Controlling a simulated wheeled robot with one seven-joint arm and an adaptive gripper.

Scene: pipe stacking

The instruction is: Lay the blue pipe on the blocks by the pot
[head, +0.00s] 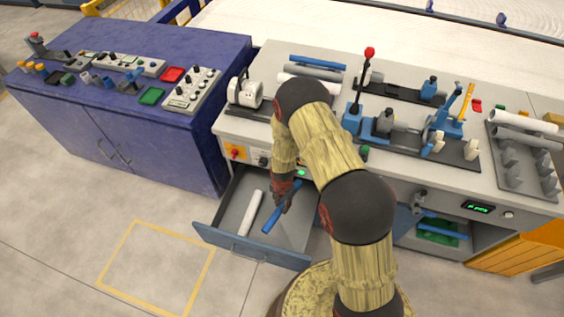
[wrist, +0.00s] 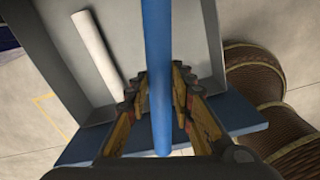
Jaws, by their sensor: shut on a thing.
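The blue pipe (head: 276,216) is over the open drawer, and it also shows in the wrist view (wrist: 156,60). My gripper (head: 287,196) is shut on the pipe, with one finger on each side of it in the wrist view (wrist: 160,100). I cannot tell whether the pipe touches the drawer floor. Pipes lie in a rack of grey blocks (head: 512,165) at the right end of the bench. I cannot make out a pot for certain.
A white pipe (head: 251,212) lies in the drawer (head: 230,240), left of the blue pipe. More pipes, one blue (head: 317,63), lie at the bench's back left. Clamps and fixtures (head: 420,135) crowd the bench middle. A blue cabinet (head: 130,100) stands at left.

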